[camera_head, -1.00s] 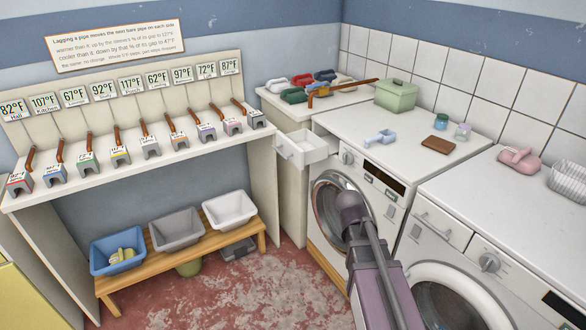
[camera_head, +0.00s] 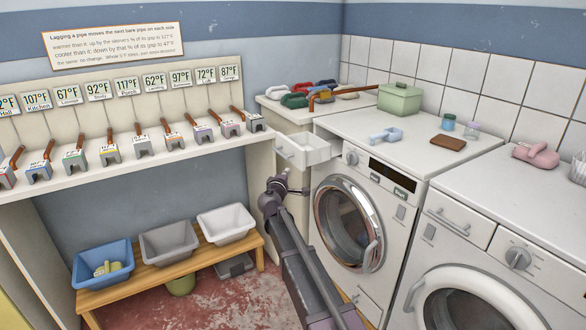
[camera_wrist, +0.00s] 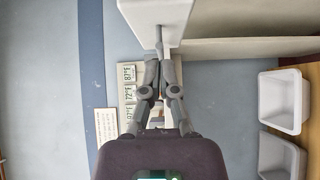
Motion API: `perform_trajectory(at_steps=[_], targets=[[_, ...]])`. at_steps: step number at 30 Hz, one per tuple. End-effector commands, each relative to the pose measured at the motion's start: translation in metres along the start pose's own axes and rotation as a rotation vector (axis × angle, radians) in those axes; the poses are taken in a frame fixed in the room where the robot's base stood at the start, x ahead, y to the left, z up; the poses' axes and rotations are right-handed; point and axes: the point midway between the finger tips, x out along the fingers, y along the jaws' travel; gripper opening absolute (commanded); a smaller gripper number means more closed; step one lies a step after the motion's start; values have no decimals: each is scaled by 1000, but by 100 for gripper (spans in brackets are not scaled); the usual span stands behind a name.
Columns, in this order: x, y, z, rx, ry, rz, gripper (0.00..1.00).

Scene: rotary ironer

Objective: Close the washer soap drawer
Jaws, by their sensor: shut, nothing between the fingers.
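The white soap drawer (camera_head: 303,150) of the far washer (camera_head: 365,190) is pulled out past the washer's front left corner. In the wrist view the drawer (camera_wrist: 148,12) fills the top middle, with its handle (camera_wrist: 159,42) pointing down toward my fingers. My gripper (camera_head: 281,178) is just below and in front of the drawer front in the head view. In the wrist view my gripper (camera_wrist: 159,66) is shut and empty, its fingertips close to the handle. I cannot tell whether they touch it.
A second washer (camera_head: 480,240) stands to the right. A shelf of tagged pipe sleeves (camera_head: 140,145) and a bench with bins (camera_head: 168,240) stand left.

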Motion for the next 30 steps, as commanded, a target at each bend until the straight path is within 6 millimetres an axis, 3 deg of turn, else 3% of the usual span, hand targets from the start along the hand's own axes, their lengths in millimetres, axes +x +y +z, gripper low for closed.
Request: perform_trajectory(at_steps=[17, 30], targets=[[5, 0, -5, -14, 12, 9, 0], [54, 1, -6, -14, 10, 9, 0]])
